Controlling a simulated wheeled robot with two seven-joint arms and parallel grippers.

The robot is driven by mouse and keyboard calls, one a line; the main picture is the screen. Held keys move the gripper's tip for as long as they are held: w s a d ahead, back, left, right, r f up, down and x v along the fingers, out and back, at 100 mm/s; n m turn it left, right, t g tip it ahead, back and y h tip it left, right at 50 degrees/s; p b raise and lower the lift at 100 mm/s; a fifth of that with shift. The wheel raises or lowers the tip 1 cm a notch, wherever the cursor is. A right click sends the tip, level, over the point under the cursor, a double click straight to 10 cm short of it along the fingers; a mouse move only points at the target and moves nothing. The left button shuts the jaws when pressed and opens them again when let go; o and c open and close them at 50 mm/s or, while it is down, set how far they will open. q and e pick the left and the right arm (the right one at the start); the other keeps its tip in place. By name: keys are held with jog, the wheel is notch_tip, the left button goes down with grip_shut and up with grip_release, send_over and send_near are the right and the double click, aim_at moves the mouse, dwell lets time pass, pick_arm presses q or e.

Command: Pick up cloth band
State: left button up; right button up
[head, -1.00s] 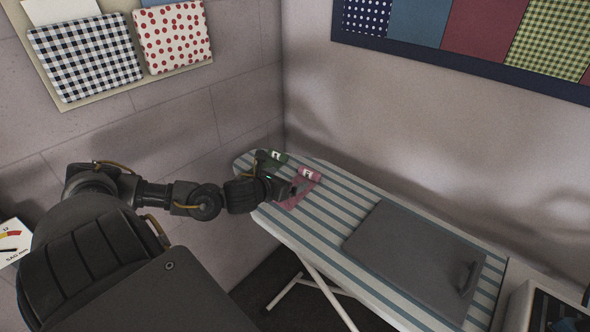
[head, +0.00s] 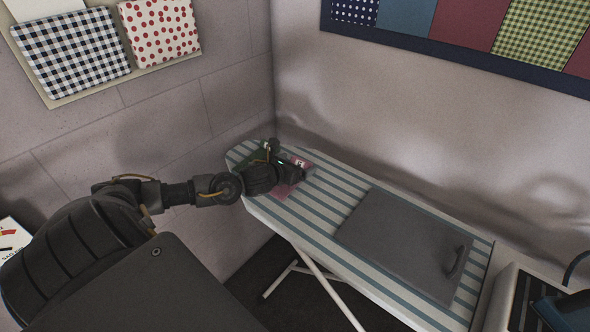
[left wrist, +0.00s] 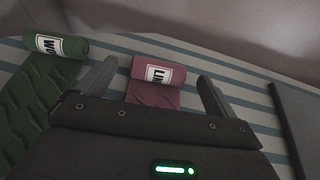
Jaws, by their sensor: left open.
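Two rolled cloth bands lie on the striped ironing board. The pink one (left wrist: 160,72) has a white label reading "LIN…" and a flat loose tail towards me; it also shows in the head view (head: 299,162). The green one (left wrist: 56,46), labelled "WO…", lies to its left with a wide textured tail. My left gripper (left wrist: 158,74) is open, with one finger on each side of the pink roll in the wrist view. I cannot tell whether it touches the cloth. In the head view, my left gripper (head: 289,164) partly hides both bands. My right gripper is out of view.
The ironing board (head: 330,256) stands in the corner against the walls. A grey flat panel with a handle (head: 400,245) lies on it to the right; its edge also shows in the wrist view. Striped board between the pink band and the panel is clear.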

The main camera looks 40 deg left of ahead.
aim_at(300, 162)
pick_arm(q)
jog(key=shift+p+x, duration=0.4)
jog(key=shift+x, duration=1.6)
jog(key=shift+f, duration=0.1)
jog(key=shift+s, duration=0.1)
jog(key=shift+c, duration=0.4)
jog(key=c, duration=1)
